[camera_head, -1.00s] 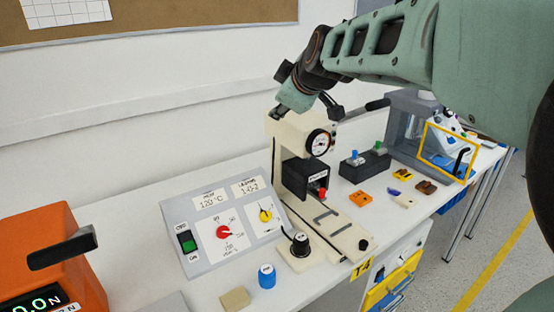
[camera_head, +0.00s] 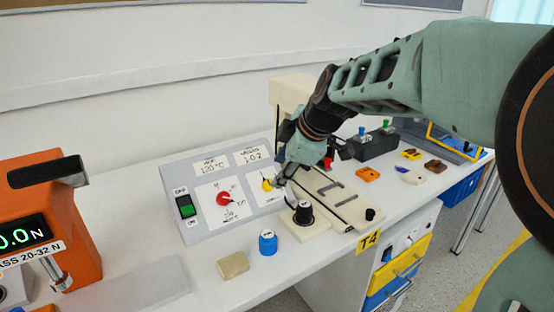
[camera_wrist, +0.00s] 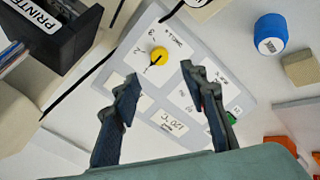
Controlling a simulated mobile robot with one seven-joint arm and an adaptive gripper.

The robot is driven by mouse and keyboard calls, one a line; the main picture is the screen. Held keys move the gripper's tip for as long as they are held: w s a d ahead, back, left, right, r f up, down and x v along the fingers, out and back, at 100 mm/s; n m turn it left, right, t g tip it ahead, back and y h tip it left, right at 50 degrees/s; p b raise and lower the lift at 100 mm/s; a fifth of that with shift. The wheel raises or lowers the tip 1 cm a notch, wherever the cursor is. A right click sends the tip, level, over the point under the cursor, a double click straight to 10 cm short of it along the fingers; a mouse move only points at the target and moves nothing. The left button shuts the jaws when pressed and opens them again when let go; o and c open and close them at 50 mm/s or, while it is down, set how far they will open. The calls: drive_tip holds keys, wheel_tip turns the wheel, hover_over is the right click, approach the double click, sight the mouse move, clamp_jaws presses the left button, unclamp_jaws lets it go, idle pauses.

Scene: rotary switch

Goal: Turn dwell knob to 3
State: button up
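A sloped grey control panel (camera_head: 205,168) carries a yellow knob (camera_head: 267,184) on its right card and a red knob (camera_head: 223,199) on its left card. The lettering is too small to tell for sure which is the dwell knob. In the wrist view the yellow knob (camera_wrist: 158,56) has a black pointer line, with small marks around it. My gripper (camera_head: 284,180) is at the panel's right side, close to the yellow knob. In the wrist view my gripper (camera_wrist: 158,74) is open and empty, its fingers on either side of the yellow knob's line, apart from it.
A black knob on a cream base (camera_head: 304,214) stands just right of the panel, beside the cream press (camera_head: 290,92). A blue cap (camera_head: 267,242) and a tan block (camera_head: 233,265) lie in front. An orange force gauge (camera_head: 60,200) stands at left.

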sight(269, 184)
drive_tip(key=b+x, duration=0.1)
drive_tip(key=x, duration=0.7)
drive_tip(key=shift+w+a+f, duration=0.1)
drive_tip(key=shift+w+f, duration=0.05)
drive_tip(key=shift+f, duration=0.1)
drive_tip(key=shift+c, duration=0.7)
clamp_jaws()
